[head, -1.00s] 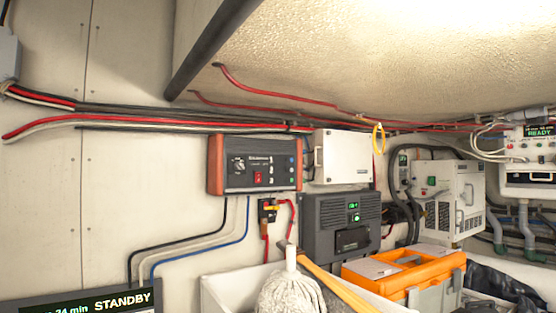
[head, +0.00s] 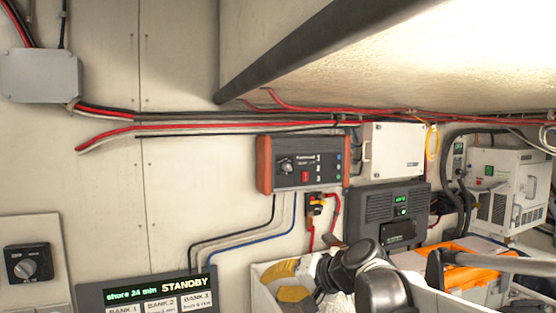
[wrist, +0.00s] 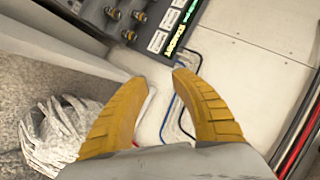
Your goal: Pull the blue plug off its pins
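No blue plug can be made out in either view. A blue cable (head: 273,233) runs from the lower side of the red-ended control unit (head: 300,165) down to the dark panel reading STANDBY (head: 140,291). The wrist view shows the cable (wrist: 168,112) and part of the panel with several dark, brass-coloured fittings (wrist: 112,13) and white labels. My gripper (head: 272,281) has yellow fingers and is right of the panel in the head view. In the wrist view my gripper (wrist: 160,78) is open and empty, its fingertips apart, with the panel beyond them.
A white mop head (wrist: 60,132) lies left of my gripper in the wrist view. A rotary switch (head: 29,264) is at the left. The wall above the STANDBY panel is mostly bare.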

